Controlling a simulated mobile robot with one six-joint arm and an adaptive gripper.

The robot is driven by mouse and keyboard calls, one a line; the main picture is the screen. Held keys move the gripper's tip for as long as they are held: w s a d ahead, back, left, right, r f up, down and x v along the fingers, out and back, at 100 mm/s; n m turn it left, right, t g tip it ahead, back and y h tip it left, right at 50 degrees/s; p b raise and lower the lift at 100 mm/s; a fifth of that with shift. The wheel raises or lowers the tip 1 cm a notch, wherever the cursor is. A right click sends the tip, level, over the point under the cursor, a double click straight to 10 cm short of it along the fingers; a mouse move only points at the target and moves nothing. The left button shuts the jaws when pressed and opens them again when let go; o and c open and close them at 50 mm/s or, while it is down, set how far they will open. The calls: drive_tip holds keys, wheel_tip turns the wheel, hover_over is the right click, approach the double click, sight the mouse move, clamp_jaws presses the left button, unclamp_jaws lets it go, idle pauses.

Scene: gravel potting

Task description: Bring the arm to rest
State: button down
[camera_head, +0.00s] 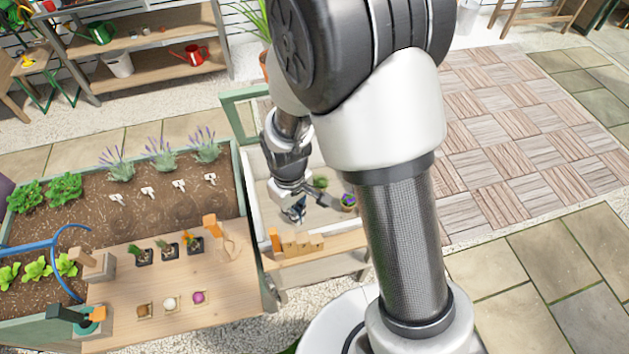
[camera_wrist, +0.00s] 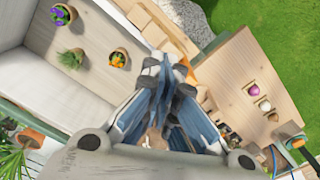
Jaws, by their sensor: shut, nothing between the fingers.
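My gripper (camera_head: 298,208) hangs over the pale trough beside the planting bed, below my large arm links in the head view. In the wrist view its blue-grey fingers (camera_wrist: 167,80) are together, with nothing held between them. The trough (camera_wrist: 32,85) holds small potted plants: a purple-flowered pot (camera_wrist: 64,15), a green spiky plant (camera_wrist: 71,58) and an orange-flowered pot (camera_wrist: 118,58). They stand apart from the fingers. My arm hides part of the trough in the head view.
A raised bed (camera_head: 120,225) with lavender lies left. Paving and wooden tiles (camera_head: 530,140) at right are clear.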

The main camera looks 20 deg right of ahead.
wheel_tip(320, 180, up, 8)
drive_tip(key=d+m+t, duration=0.1)
drive_tip(key=d, duration=0.1)
drive_tip(key=s+d+r+m+t+b, duration=0.1)
drive_tip(key=s+d+r+m, duration=0.1)
drive_tip(key=s+r, duration=0.5)
drive_tip(key=s+d+r+m+t+b, duration=0.2)
drive_tip(key=s+d+r+m, duration=0.1)
drive_tip(key=s+r, duration=0.5)
drive_tip(key=shift+d+t, duration=0.3)
drive_tip(key=shift+d, duration=0.2)
drive_tip(key=shift+d, duration=0.1)
idle(0.7)
